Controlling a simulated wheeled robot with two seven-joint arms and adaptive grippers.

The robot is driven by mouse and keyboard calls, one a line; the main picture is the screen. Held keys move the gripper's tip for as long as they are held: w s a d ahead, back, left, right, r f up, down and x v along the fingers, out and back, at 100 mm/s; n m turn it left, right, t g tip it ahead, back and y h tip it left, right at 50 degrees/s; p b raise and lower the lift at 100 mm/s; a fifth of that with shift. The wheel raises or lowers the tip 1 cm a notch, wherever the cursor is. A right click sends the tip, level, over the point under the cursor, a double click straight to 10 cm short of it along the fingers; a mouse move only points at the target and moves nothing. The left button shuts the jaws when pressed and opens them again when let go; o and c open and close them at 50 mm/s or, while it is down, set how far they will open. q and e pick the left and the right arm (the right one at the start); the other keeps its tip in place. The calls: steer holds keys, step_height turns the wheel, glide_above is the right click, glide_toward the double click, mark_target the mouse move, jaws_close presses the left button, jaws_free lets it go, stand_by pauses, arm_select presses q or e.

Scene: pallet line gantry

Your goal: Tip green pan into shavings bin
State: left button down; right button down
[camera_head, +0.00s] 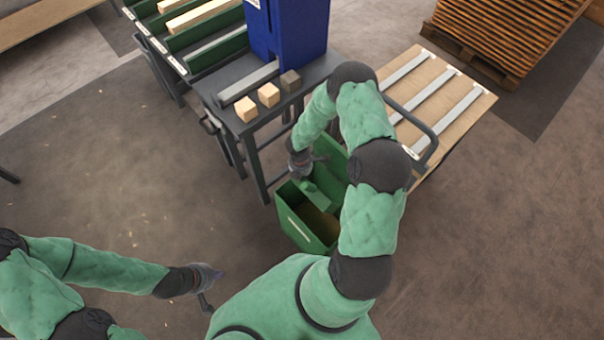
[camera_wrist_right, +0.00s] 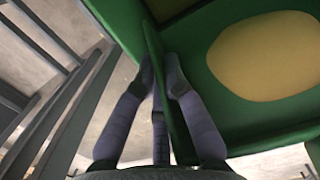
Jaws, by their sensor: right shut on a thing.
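The green shavings bin (camera_head: 292,222) stands on the floor in the middle of the head view, with brown shavings low inside. The green pan (camera_head: 318,197) is at the bin's mouth and looks tilted; my arm hides part of it. My right gripper (camera_head: 310,168) is above the bin's far left side. In the right wrist view my right gripper (camera_wrist_right: 160,68) is shut on a thin green edge (camera_wrist_right: 170,110), the pan's. A tan patch (camera_wrist_right: 265,55) shows beside it; I cannot tell whether it lies in pan or bin. My left gripper (camera_head: 212,287) is open and empty over the floor.
A dark table (camera_head: 235,125) with wood blocks (camera_head: 268,95) and a blue machine (camera_head: 290,35) stands behind the bin. Stacked boards (camera_head: 510,35) stand far right.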

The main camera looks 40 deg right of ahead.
arm_select(q)
steer(key=shift+r+p, duration=1)
steer(key=shift+r, duration=0.2)
stand_by(2.5)
